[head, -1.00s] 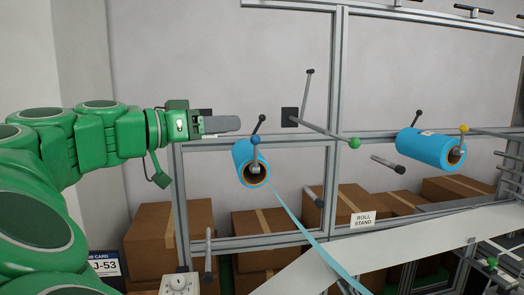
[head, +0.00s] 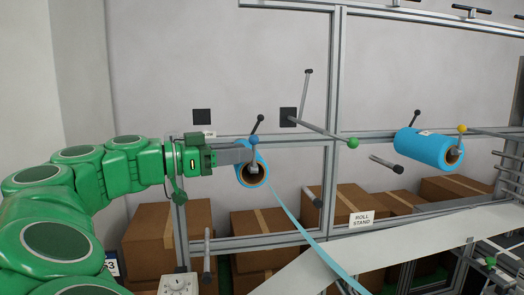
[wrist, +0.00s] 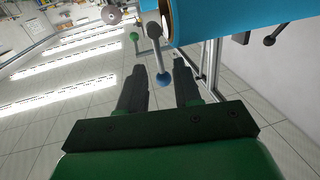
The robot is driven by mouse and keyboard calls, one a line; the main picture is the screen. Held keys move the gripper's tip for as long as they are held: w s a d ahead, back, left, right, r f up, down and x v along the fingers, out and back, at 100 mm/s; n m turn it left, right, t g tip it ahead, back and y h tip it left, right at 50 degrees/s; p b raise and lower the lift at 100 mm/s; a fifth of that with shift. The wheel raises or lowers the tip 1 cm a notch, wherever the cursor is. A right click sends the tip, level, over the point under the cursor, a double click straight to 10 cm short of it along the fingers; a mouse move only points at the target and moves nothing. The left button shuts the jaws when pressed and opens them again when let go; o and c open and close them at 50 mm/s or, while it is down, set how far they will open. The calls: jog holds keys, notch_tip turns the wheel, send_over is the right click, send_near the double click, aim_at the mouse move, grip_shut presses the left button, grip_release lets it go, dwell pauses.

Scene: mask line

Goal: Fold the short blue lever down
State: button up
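The short blue lever (head: 254,142) stands upright at the front end of the left blue roll (head: 241,166), its blue ball at the top. My gripper (head: 240,153) comes in from the left, level with the lever's upper part, its fingers in front of the roll. In the wrist view the lever's blue ball (wrist: 164,80) appears between the two fingers of my gripper (wrist: 160,70), with a gap on each side. The fingers are apart and hold nothing. I cannot tell how deep between them the lever lies.
A long green-ended lever (head: 353,143) sticks out to the right of the roll. A yellow-ended lever (head: 462,129) stands at the right blue roll (head: 424,146). Grey frame bars (head: 329,170) run behind. A blue strip (head: 299,219) hangs from the left roll.

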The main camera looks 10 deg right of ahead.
jog(key=d, duration=0.3)
jog(key=w+d, duration=0.1)
jog(key=d, duration=0.1)
jog(key=shift+w+d, duration=0.1)
jog(key=shift+d, duration=0.3)
grip_shut()
